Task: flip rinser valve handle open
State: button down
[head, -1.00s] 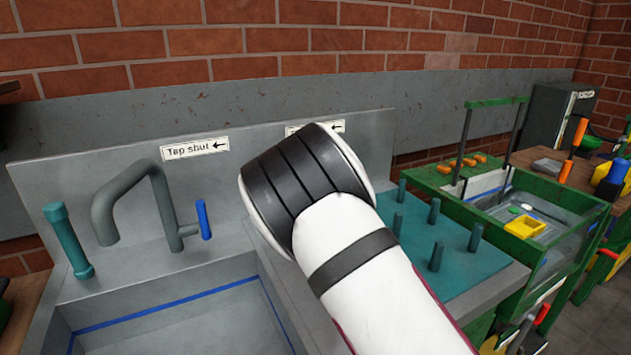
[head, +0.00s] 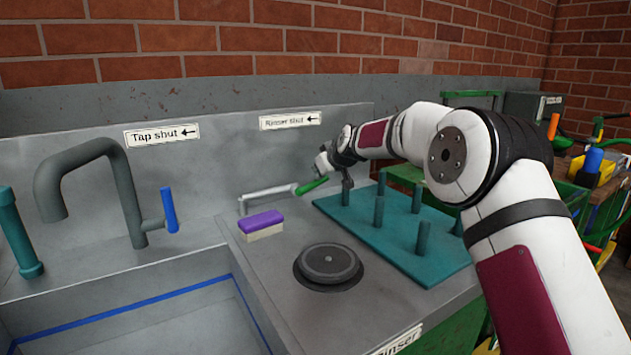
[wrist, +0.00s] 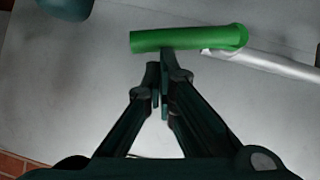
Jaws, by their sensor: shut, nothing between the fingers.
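The rinser valve has a silver pipe arm (head: 268,192) with a green handle (head: 312,186) at its right end in the head view. The green handle also lies across the top of the wrist view (wrist: 180,40), with the silver pipe running off to the right. My gripper (wrist: 160,88) is shut and empty. Its fingertips are at the near side of the handle, with one tip overlapping its lower edge; I cannot tell if they touch. The round black rinser (head: 328,264) sits in the counter. A "Rinser shut" label (head: 290,120) with a left-pointing arrow is on the backsplash.
A purple-topped sponge (head: 262,222) lies beside the valve pipe. A teal peg mat (head: 400,245) with several upright pegs is to the right, under my arm. The sink (head: 150,300), grey tap (head: 125,180) with blue handle (head: 169,210), and "Tap shut" label (head: 161,135) are left.

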jog(key=shift+w+d+f+m+g+y+b, duration=0.15)
jog(key=shift+d+f+m+y+b, duration=0.1)
jog(key=shift+f+b, duration=0.1)
jog(key=shift+w+d+f+m+g+y+b, duration=0.1)
jog(key=shift+d+f+m+g+y+b, duration=0.05)
jog(key=shift+f+m+b, duration=0.15)
jog(key=shift+d+f, duration=0.15)
jog(key=shift+f, duration=0.1)
jog(key=shift+w+d+f, duration=0.1)
jog(key=shift+r, duration=0.5)
jog(key=w+r+p+v, duration=0.1)
jog(key=p+v, duration=0.1)
jog(key=v, duration=1)
jog(key=shift+r, duration=0.4)
